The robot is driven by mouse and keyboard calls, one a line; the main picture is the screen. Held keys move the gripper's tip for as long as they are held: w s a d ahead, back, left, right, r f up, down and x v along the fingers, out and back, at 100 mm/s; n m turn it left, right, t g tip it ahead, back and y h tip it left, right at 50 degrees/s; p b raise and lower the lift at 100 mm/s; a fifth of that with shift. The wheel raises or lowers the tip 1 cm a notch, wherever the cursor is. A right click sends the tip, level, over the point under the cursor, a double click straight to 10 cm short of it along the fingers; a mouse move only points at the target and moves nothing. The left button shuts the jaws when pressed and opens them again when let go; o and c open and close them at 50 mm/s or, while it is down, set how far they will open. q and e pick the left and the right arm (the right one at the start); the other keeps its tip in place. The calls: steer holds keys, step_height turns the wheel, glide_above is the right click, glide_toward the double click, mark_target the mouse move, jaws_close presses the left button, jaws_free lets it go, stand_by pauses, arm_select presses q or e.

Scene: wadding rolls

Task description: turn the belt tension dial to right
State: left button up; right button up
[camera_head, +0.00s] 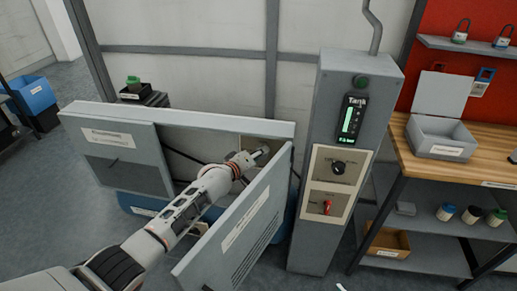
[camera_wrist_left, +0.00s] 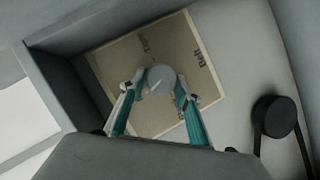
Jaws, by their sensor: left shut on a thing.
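The belt tension dial (camera_wrist_left: 161,79) is a round grey knob with a pale pointer line, on a beige plate (camera_wrist_left: 128,56) marked "Belt", which appears tilted in the left wrist view. My left gripper (camera_wrist_left: 158,92) is shut on the dial, with one teal-and-grey finger on each side of it. In the head view my left arm reaches past the open door, and the left gripper (camera_head: 257,154) is at the beige plate (camera_head: 262,143) inside the cabinet. The dial is hard to make out there. My right gripper is not in view.
The open cabinet door (camera_head: 238,225) stands close to the right of my left arm. A black pulley (camera_wrist_left: 275,116) with a belt is right of the plate. A grey control post (camera_head: 322,240) with a black knob (camera_head: 338,168) and red switch (camera_head: 327,207) stands right of the door.

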arm_select(q)
steer(key=shift+s+f+m+y+p, duration=0.1)
steer(key=shift+m+y+p, duration=0.2)
steer(key=shift+m+y, duration=0.2)
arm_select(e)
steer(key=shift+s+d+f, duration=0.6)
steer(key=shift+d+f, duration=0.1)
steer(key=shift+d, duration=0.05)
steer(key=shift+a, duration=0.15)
arm_select(q)
steer(key=o, duration=1.1)
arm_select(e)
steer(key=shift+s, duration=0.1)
